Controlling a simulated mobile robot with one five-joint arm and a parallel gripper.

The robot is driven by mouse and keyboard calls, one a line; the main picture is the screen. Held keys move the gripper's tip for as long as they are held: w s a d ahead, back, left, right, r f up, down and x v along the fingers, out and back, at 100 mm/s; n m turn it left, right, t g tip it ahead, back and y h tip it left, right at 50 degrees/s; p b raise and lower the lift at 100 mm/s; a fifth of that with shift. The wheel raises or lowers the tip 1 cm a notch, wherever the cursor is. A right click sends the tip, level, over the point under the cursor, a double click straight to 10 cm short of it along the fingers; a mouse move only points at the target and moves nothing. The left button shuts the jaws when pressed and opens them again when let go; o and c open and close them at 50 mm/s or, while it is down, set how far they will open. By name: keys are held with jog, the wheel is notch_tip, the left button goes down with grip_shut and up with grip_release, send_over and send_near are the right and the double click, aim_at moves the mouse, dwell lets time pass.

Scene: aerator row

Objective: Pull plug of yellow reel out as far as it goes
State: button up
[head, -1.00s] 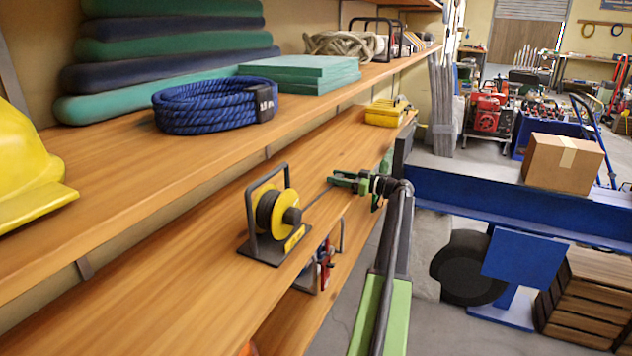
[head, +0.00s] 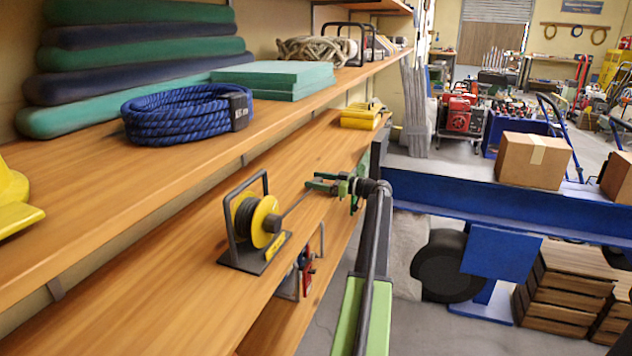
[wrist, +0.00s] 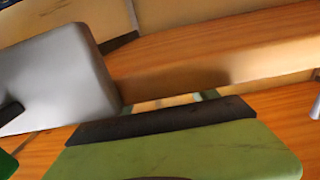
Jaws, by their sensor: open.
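The yellow reel (head: 264,216) stands upright on the middle shelf in the head view, with a dark drum, a grey carrying frame and a grey hub. A thin dark cord (head: 294,204) runs from the reel's hub side up and right to my gripper. My gripper (head: 312,184) is open, right of and beyond the reel, at the shelf's front edge. I cannot make out a plug at the cord's end; it is small or hidden by the fingers. The wrist view shows a green finger with a dark pad and a large grey rounded block (wrist: 55,75), which I cannot identify.
A yellow object (head: 362,115) lies farther along the middle shelf (head: 170,290). The upper shelf holds a blue coiled rope (head: 185,115) and green pads (head: 275,78). A red item (head: 305,260) sits on the shelf below. A blue beam (head: 440,200) stands right of my arm.

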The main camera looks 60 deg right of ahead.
jog(key=v, duration=1.7)
jog(key=shift+s, duration=0.25)
